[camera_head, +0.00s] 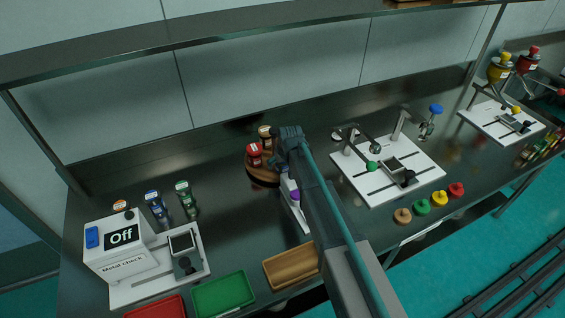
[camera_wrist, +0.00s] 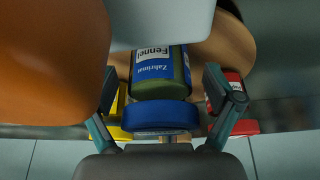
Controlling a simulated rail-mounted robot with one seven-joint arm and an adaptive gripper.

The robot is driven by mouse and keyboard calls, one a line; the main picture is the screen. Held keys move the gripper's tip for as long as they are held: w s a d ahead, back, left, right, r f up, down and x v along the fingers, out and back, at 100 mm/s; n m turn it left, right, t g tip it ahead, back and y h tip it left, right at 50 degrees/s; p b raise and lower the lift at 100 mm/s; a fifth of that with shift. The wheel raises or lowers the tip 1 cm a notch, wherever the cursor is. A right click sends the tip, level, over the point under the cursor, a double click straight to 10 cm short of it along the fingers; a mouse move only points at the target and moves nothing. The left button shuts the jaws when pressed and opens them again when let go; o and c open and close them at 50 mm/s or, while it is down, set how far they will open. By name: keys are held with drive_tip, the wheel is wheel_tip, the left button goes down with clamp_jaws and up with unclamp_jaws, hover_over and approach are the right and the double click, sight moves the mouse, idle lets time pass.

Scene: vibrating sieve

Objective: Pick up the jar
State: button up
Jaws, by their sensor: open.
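A jar (camera_wrist: 160,85) with a blue lid and a label reading "Fennel" shows in the wrist view. My gripper (camera_wrist: 160,78) is open, with one finger on each side of this jar. I cannot tell whether either finger touches it. In the head view my gripper (camera_head: 287,146) is beside a round wooden stand (camera_head: 262,178). A red-lidded jar (camera_head: 254,152) and a tan-lidded jar (camera_head: 265,132) are there; the blue-lidded jar is hidden behind my arm.
In the wrist view, red (camera_wrist: 236,90) and yellow (camera_wrist: 115,122) objects flank the jar, and a large orange shape (camera_wrist: 45,60) is close at left. Several jars stand behind the metal-check box (camera_head: 115,245), at left. A white sieve board (camera_head: 425,175) is right.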

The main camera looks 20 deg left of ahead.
drive_tip(key=shift+c, duration=0.2)
drive_tip(key=c, duration=1.2)
drive_tip(key=shift+c, duration=0.2)
drive_tip(key=shift+r, duration=0.2)
